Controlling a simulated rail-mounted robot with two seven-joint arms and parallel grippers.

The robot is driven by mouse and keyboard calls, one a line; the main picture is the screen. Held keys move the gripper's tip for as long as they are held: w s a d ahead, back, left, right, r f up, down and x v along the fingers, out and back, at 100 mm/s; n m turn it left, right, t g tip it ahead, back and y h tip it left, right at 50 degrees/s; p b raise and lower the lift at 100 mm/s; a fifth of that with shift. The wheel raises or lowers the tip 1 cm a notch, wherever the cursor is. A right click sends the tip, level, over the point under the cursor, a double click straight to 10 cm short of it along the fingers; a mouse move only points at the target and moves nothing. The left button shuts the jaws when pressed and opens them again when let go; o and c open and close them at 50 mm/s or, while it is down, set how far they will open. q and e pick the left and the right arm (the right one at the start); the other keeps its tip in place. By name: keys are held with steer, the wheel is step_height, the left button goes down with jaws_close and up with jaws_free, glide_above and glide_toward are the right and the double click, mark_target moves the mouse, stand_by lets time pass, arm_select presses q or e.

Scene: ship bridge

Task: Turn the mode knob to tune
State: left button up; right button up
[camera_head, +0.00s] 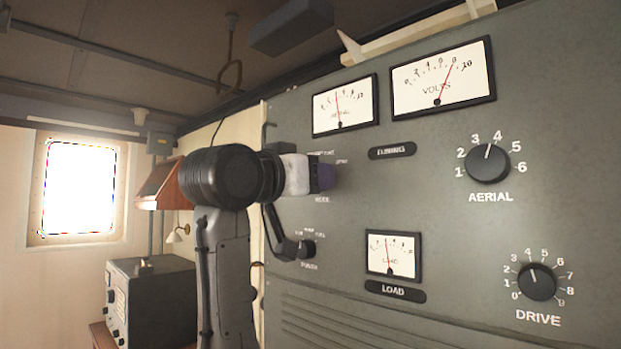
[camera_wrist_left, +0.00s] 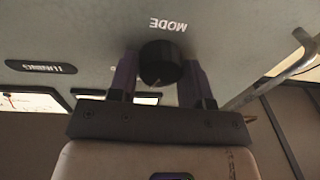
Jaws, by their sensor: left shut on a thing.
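The mode knob (camera_wrist_left: 160,64) is a round black knob on the grey panel, with the MODE label (camera_wrist_left: 168,24) upside down beside it in the left wrist view. My left gripper (camera_wrist_left: 158,78) has its two purple fingers on either side of the knob and is shut on it. In the head view my left gripper (camera_head: 322,177) reaches the panel from the left and hides the knob. Small white position labels show around the fingertips, too small to read surely. The knob's pointer direction cannot be told. My right gripper is in neither view.
The grey panel (camera_head: 450,225) also bears an AERIAL knob (camera_head: 487,163), a DRIVE knob (camera_head: 537,281), a small lower knob (camera_head: 306,249) and a load meter (camera_head: 393,256). Two more meters sit above. A metal handle (camera_wrist_left: 270,78) stands near the gripper.

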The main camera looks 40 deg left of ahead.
arm_select(q)
steer(key=o, duration=0.9)
steer(key=s+b, duration=0.2)
steer(key=s, duration=0.2)
steer(key=s+b, duration=0.2)
steer(key=s, duration=0.3)
steer(key=s+f+b, duration=0.1)
steer(key=s+b, duration=0.1)
steer(key=s, duration=0.2)
steer(key=shift+s+d, duration=0.2)
steer(key=shift+s, duration=0.2)
steer(key=shift+r, duration=0.15)
